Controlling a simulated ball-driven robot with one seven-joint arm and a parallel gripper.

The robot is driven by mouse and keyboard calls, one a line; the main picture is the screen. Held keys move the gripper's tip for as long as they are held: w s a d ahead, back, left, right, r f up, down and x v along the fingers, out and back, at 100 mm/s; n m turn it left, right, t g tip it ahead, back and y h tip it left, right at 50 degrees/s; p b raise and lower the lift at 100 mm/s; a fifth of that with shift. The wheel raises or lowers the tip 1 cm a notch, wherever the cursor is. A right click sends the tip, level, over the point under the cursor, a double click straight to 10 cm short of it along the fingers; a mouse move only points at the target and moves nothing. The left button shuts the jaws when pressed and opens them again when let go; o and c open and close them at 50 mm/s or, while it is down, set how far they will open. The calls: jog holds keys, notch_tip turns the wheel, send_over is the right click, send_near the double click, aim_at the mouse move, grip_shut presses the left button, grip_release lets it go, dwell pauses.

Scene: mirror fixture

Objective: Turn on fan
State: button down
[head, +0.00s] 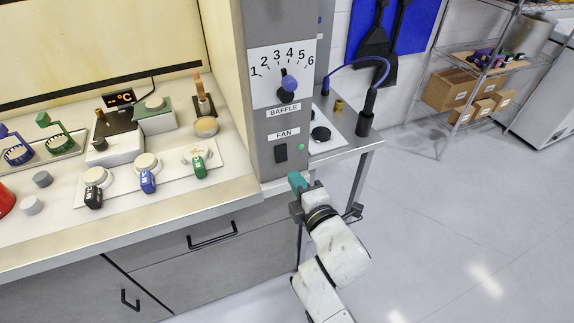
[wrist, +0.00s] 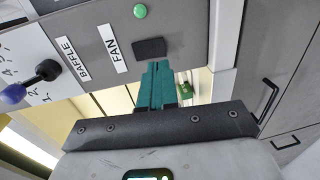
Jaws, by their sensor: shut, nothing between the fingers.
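The black fan switch (head: 280,152) is on the grey panel, under the white FAN label (head: 283,134). A small green light (head: 301,146) sits to its right. In the wrist view the switch (wrist: 149,48) is a dark rectangle between the FAN label (wrist: 116,49) and the fingertips, with the green light (wrist: 140,11) above it. My gripper (head: 297,181) has teal fingers and is just below the panel's switch area. In the wrist view the fingers (wrist: 158,73) are together and empty, pointing toward the switch. They look apart from it; I cannot tell the exact gap.
The baffle knob (head: 288,86) with its numbered dial is above the switch. A side shelf with a black post (head: 367,112) is at the right. Open floor (head: 460,220) lies to the right.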

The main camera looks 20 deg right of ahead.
aim_at(282, 160)
jog(key=w, duration=0.5)
jog(key=shift+w+f, duration=0.35)
jog(key=shift+f+b, duration=0.1)
jog(key=shift+b, duration=0.2)
jog(key=shift+w+f+b, duration=0.1)
jog(key=shift+f+b, duration=0.1)
jog(key=shift+b, duration=0.3)
jog(key=shift+r, duration=0.25)
